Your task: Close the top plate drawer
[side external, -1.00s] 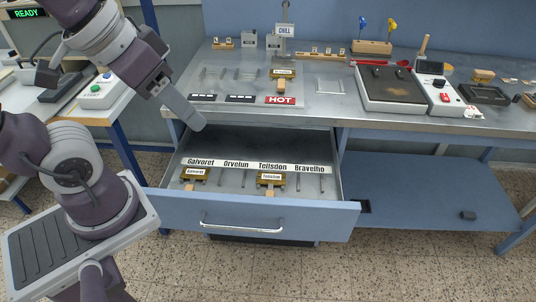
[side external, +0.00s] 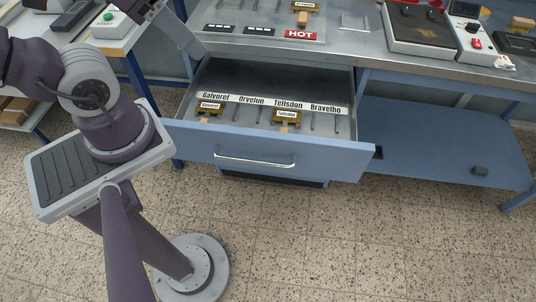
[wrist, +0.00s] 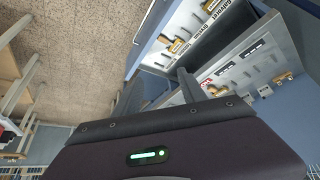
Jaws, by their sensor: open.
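The top plate drawer (side external: 300,152) is pulled out from under the bench, with a blue front and a silver bar handle (side external: 254,161). Inside, a white label strip (side external: 270,103) reads Galvoret, Orvelun, Tellsdon, Bravelho. My gripper (side external: 188,42) is above the drawer's back left corner, partly cut off by the picture's top edge. In the wrist view my gripper (wrist: 160,90) is open and empty, with the drawer (wrist: 160,50) beyond it.
A blue lower shelf (side external: 450,150) extends right of the drawer. The floor in front of the drawer is clear.

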